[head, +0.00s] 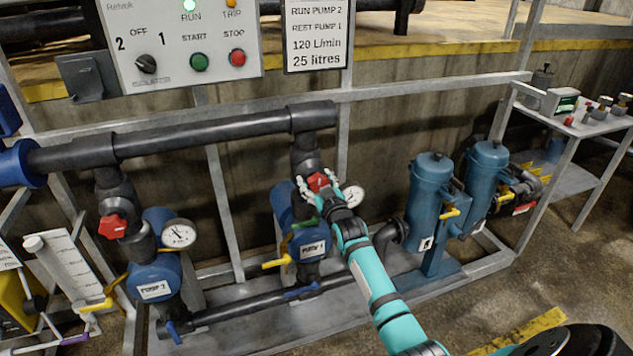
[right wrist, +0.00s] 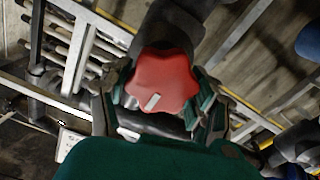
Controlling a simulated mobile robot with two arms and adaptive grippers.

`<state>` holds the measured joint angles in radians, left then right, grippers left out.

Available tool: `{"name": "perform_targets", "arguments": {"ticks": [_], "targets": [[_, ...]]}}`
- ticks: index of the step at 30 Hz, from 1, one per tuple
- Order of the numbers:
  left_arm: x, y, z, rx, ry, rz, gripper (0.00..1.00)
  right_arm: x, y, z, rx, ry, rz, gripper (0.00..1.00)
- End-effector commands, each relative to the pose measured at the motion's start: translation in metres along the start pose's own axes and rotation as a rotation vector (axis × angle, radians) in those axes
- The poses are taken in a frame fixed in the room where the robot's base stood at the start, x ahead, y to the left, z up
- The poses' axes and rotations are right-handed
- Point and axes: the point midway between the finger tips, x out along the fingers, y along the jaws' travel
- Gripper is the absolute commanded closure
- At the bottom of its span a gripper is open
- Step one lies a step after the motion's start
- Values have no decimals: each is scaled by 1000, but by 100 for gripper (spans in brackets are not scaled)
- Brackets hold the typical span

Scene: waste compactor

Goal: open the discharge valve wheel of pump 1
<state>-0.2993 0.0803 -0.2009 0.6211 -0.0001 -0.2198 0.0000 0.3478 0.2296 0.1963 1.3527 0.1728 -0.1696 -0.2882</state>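The red lobed discharge valve wheel (head: 318,181) of pump 1 sits on the dark vertical pipe above the blue body labelled PUMP 1 (head: 312,247). My right gripper (head: 320,188) is at this wheel, with a finger on each side of it. In the right wrist view the wheel (right wrist: 162,80) lies between the fingers of my right gripper (right wrist: 162,100), with a pale mark on its face. The fingers are very close to its rim; I cannot tell if they press on it. My left gripper is not in view.
A round gauge (head: 351,195) is just right of the wheel. A yellow lever (head: 277,263) is below left. Pump 2's red wheel (head: 112,226) is at left. The control panel (head: 180,45) hangs above. Blue filter housings (head: 430,195) stand at right.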

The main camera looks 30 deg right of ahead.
Motion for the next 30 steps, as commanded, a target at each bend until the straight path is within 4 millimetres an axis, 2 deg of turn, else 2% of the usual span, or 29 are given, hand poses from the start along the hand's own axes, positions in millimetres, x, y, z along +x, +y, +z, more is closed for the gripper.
{"name": "perform_targets", "arguments": {"ticks": [1,3,16,30], "targets": [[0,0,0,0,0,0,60,0,0,0,0,0,0,64],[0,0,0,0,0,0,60,0,0,0,0,0,0,72],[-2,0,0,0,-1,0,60,0,0,0,-74,-1,0,72],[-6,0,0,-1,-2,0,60,0,-4,1,-463,0,-2,72]]}}
